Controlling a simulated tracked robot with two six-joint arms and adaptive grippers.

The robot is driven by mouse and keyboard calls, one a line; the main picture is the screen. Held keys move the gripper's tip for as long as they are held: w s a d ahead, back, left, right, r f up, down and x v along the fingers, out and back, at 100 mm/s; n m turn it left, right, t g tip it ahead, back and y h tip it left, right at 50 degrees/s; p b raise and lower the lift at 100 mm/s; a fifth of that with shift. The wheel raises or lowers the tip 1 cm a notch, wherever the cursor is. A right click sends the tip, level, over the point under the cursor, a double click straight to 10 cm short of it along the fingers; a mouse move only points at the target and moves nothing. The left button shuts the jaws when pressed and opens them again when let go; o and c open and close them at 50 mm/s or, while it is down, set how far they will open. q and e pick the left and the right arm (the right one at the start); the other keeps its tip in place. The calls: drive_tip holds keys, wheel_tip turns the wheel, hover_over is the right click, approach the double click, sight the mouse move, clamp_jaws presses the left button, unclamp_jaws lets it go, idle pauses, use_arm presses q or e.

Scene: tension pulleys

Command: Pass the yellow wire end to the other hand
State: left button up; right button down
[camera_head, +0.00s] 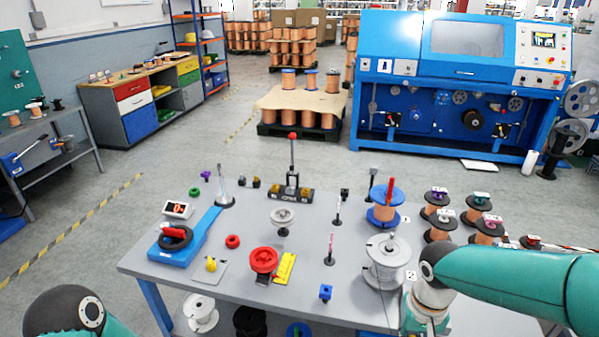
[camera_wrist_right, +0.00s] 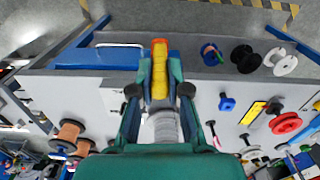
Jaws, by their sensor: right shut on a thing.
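In the right wrist view, my right gripper (camera_wrist_right: 160,88) is shut on the yellow wire end (camera_wrist_right: 159,70), a short yellow piece with an orange top between the two fingertips. In the head view, my right arm comes in from the right and its wrist (camera_head: 430,292) bends down at the table's front right. Its fingers and the yellow wire end cannot be made out there. Only a joint of my left arm shows at the lower left of the head view; the left gripper is out of frame.
A white spool (camera_head: 386,272) stands on the grey table (camera_head: 215,297) close to my right wrist, with a copper spool (camera_head: 384,210) behind it. A red spool (camera_head: 264,260), a yellow plate (camera_head: 285,267) and a blue block (camera_head: 326,292) lie nearer the front. Several copper spools stand right.

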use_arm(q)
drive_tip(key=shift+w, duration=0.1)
use_arm(e)
drive_tip(key=w+a+f+n, duration=0.2)
drive_tip(key=w+f, duration=0.2)
drive_tip(key=w, duration=0.6)
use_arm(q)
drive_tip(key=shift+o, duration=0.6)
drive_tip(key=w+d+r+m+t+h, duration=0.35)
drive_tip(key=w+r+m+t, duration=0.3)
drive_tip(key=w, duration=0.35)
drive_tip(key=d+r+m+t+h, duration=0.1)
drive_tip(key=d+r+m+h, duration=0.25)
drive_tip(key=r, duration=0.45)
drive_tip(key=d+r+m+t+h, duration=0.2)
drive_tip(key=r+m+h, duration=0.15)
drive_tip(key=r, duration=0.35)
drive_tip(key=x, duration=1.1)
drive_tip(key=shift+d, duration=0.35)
use_arm(e)
drive_tip(key=s+a+r+n, duration=0.2)
drive_tip(key=s+a+n, duration=0.1)
drive_tip(key=a, duration=0.4)
drive_tip(key=s+a+r+n, duration=0.3)
drive_tip(key=s+a+n, duration=0.1)
drive_tip(key=a, duration=0.3)
drive_tip(key=shift+s+a, duration=0.25)
drive_tip(key=shift+a, duration=0.05)
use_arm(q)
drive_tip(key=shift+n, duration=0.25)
